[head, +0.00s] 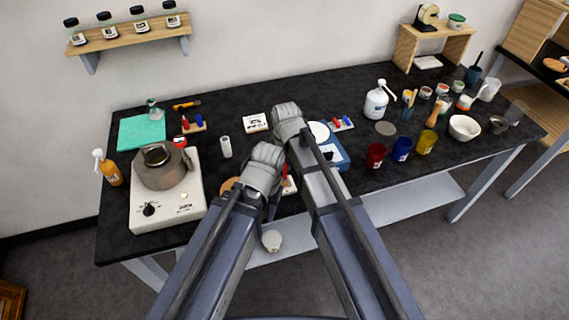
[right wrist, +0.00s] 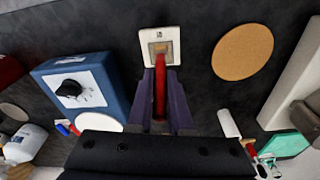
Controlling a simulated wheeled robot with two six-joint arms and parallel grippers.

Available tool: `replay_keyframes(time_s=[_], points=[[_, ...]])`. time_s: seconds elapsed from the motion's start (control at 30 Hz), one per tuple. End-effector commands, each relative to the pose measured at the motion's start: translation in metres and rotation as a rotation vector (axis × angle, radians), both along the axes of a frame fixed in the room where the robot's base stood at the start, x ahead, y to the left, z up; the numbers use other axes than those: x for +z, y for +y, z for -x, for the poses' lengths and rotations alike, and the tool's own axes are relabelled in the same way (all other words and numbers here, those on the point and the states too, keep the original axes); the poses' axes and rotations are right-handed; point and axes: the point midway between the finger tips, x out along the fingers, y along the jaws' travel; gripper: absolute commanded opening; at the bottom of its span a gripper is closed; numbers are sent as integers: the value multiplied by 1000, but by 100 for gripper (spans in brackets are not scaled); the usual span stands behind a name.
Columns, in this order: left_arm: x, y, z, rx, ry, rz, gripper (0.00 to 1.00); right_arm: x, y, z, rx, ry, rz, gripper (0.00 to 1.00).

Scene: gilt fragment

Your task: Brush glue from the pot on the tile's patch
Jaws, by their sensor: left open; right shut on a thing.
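My right gripper (right wrist: 160,78) is shut on a red-handled brush (right wrist: 160,90). The brush points down at the white tile (right wrist: 172,34) in the right wrist view, its tip over the tan patch; I cannot tell whether it touches. In the head view, the tile (head: 290,186) shows partly between my arms near the table's front edge. The grey pot (head: 162,175) stands on the white hot plate at the left, with a dark opening and brownish contents. My left gripper (head: 273,203) is open, low near the front edge, partly hidden by its wrist.
A round cork mat (right wrist: 242,52) lies beside the tile, and a blue device with a black knob (right wrist: 85,85) stands on its other side. The hot plate (head: 145,217) and orange bottle (head: 111,172) are at left. Red, blue and yellow jars (head: 401,149) stand at right.

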Motion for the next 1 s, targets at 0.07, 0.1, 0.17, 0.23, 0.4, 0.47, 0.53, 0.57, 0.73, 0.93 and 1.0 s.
replay_keyframes(time_s=[0.07, 0.1, 0.17, 0.23, 0.4, 0.47, 0.53, 0.57, 0.73, 0.93, 1.0], points=[[0, 0, 0, 0, 0, 0, 45, 0, 3, -9, 0, -4, -1, 0], [1, 0, 0, 0, 0, 0, 45, 1, 4, -12, 0, -4, -1, 0], [1, 0, 0, 0, 0, 0, 45, 1, 6, -17, 0, -5, -2, 0], [1, 0, 0, 0, 0, 0, 45, 2, 7, -22, 0, -5, -2, 0], [2, 0, 0, 0, 0, 0, 45, 2, 8, -25, 0, -5, -2, 0], [2, 0, 0, 0, 0, 0, 45, 2, 8, -24, 0, -5, -2, 0], [2, 0, 0, 0, 0, 0, 45, 2, 7, -22, 0, -5, -2, 0], [1, 0, 0, 0, 0, 0, 45, 2, 7, -21, 0, -5, -2, 0], [1, 0, 0, 0, 0, 0, 45, 1, 3, -10, 0, -5, -2, 0], [0, 0, 0, 0, 0, 0, 45, 0, -1, 3, 0, -6, -2, 0], [0, 0, 0, 0, 0, 0, 45, 0, -1, 3, 0, -6, -2, 0]])
